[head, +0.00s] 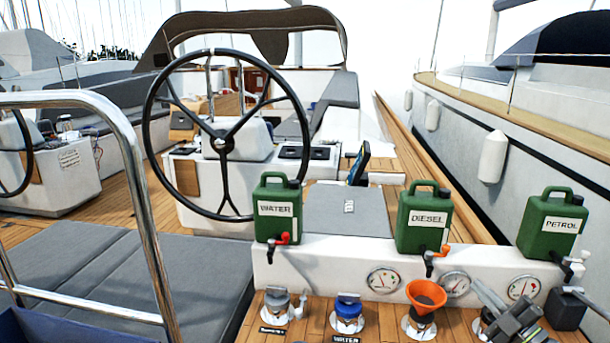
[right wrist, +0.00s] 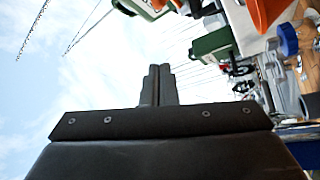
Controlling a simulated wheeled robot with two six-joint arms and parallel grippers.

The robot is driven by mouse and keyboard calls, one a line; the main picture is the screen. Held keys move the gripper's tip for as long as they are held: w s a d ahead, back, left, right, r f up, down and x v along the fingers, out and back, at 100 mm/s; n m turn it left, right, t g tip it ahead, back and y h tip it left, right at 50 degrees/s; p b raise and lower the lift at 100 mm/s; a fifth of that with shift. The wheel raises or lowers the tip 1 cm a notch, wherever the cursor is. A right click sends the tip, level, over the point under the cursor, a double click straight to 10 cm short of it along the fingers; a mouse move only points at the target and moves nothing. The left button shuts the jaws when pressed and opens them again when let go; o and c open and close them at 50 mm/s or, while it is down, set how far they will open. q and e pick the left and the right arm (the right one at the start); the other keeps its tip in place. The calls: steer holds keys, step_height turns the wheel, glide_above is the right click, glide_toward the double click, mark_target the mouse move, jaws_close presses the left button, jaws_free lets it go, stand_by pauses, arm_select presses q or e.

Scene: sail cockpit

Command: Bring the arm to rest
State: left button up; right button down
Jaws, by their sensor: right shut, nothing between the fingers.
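My right gripper (head: 484,292) is at the lower right of the head view, low over the wooden deck fittings. It is to the right of the orange funnel (head: 426,294) and in front of the gauges, and appears apart from the funnel. In the right wrist view its two dark fingers (right wrist: 158,70) are together with nothing between them, seen against the sky. The picture there is turned sideways, with the funnel (right wrist: 268,12) and a blue cap (right wrist: 288,38) at the upper right. My left gripper is not in view.
Green jerrycans marked water (head: 277,225), diesel (head: 423,235) and petrol (head: 553,240) stand on a white ledge (head: 330,262). A blue filler cap (head: 347,308) and a grey filler cap (head: 277,299) sit on the deck. A steering wheel (head: 223,143) and steel rail (head: 140,170) stand left.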

steer(key=s+a+f+m+g+h, duration=0.2)
steer(key=s+f+m+g+h, duration=0.3)
steer(key=s+f+m+h, duration=1)
steer(key=s+a+f+m+g+y, duration=0.1)
steer(key=s+a+f+g, duration=0.15)
steer(key=s, duration=0.55)
steer(key=s+a+f+m+g+y, duration=0.15)
steer(key=s+g, duration=0.25)
steer(key=s, duration=0.4)
steer(key=s+a+f+m+g+y, duration=0.1)
steer(key=s+a+g, duration=0.25)
steer(key=s, duration=0.45)
step_height(320, 180, down, 24)
steer(key=d+f+g, duration=0.1)
steer(key=d, duration=0.1)
steer(key=s+a+f+g+p, duration=0.1)
steer(key=s+f, duration=1.3)
steer(key=shift+s+f+g, duration=0.15)
steer(key=shift+s+g, duration=0.1)
steer(key=shift+g, duration=0.05)
